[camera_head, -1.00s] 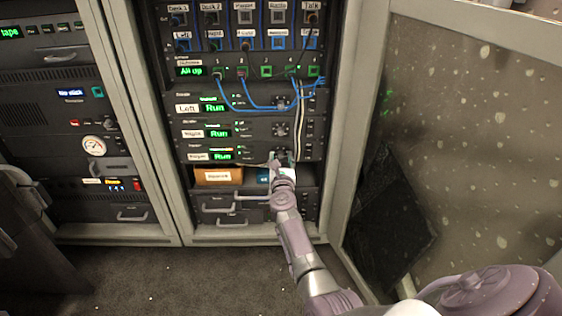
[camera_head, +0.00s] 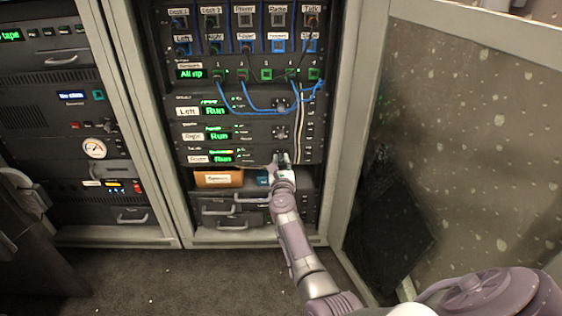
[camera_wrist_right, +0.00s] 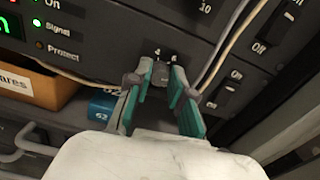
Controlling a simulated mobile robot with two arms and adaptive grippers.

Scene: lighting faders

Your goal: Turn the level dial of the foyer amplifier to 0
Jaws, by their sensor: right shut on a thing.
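The foyer amplifier (camera_head: 198,159) is the lowest of the three labelled amplifier units in the rack, with a green "Run" display. Its level dial (camera_wrist_right: 160,70) shows in the right wrist view as a small dark knob under the marks 4 and 6. My right gripper (camera_head: 281,159) is at the dial. In the wrist view its green-padded fingers (camera_wrist_right: 161,74) are closed on both sides of the knob. The dial's pointer and most of its scale are hidden by the fingers. My left gripper is not in view.
A brown box (camera_head: 219,178) and a blue box (camera_wrist_right: 106,108) sit on the shelf below the amplifier. Cables (camera_wrist_right: 226,45) hang just right of the dial, beside rocker switches (camera_wrist_right: 226,92). An open door (camera_head: 460,130) stands at the right.

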